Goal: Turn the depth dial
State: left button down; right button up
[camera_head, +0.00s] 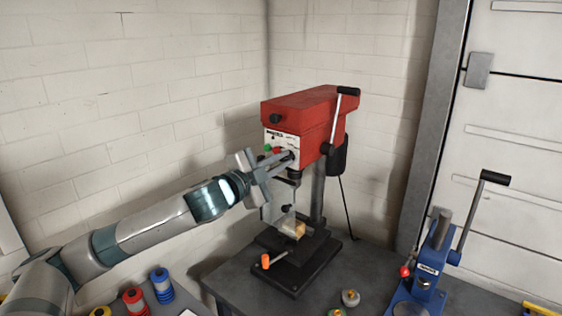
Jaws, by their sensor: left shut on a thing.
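A red drill press (307,112) stands on the dark workbench near the room's corner. Its pale front panel (279,139) carries small green and red buttons and a dark dial (288,156). My left arm comes in from the left. My left gripper (284,162) is at the front panel with its fingers shut on the depth dial, which they partly hide. My right gripper is not in view.
A black-handled lever (338,115) is on the press's right side. An orange-handled clamp (266,261) sits at its base. A blue arbor press (430,265) stands at right. Colored spools (161,284) are at lower left; small round parts (350,298) lie on the bench (240,283).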

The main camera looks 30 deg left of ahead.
pick_arm(q)
jog(key=c, duration=2.1)
grip_release()
jog(key=shift+s+f, duration=0.1)
jog(key=shift+s, duration=0.05)
